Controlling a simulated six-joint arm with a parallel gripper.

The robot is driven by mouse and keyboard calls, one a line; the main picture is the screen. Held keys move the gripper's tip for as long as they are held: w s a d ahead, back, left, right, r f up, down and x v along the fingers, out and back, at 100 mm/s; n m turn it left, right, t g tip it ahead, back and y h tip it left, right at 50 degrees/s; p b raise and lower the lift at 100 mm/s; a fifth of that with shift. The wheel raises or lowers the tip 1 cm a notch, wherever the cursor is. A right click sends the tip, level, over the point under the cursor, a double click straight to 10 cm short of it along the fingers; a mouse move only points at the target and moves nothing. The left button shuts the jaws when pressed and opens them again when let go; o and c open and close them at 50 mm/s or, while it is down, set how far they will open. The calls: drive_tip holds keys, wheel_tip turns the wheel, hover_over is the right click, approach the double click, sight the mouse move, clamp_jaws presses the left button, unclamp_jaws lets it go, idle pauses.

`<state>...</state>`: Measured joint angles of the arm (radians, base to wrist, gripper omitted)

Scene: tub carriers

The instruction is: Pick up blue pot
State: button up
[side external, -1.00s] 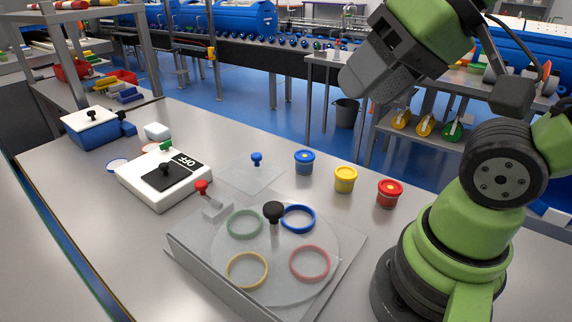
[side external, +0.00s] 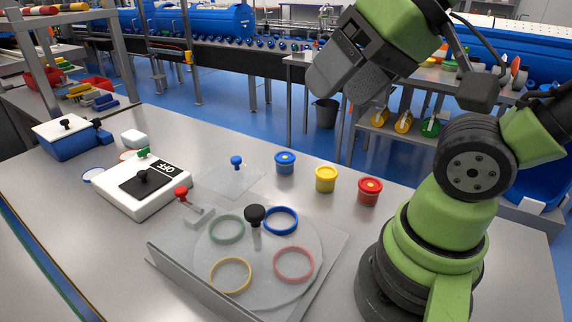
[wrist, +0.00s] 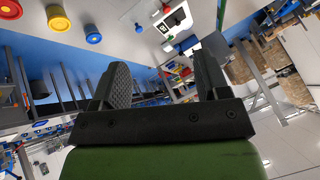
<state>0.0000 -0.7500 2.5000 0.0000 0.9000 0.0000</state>
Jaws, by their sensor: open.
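The blue pot (side external: 285,163) stands upright on the grey table, leftmost in a row with a yellow pot (side external: 326,179) and a red pot (side external: 369,191). In the wrist view the blue pot (wrist: 58,20) shows at the top left, outside the jaws. My gripper (side external: 329,79) is raised well above the table, up and to the right of the blue pot. It also shows in the wrist view (wrist: 161,85), its two dark fingers apart with nothing between them.
A turntable plate (side external: 256,285) with coloured rings and a black knob lies in front of the pots. A white OFF box (side external: 120,200), a blue lidded box (side external: 70,146) and a small plate with a blue knob (side external: 236,161) are to the left. Table behind the pots is clear.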

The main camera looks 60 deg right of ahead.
drive_tip(key=shift+o, duration=1.2)
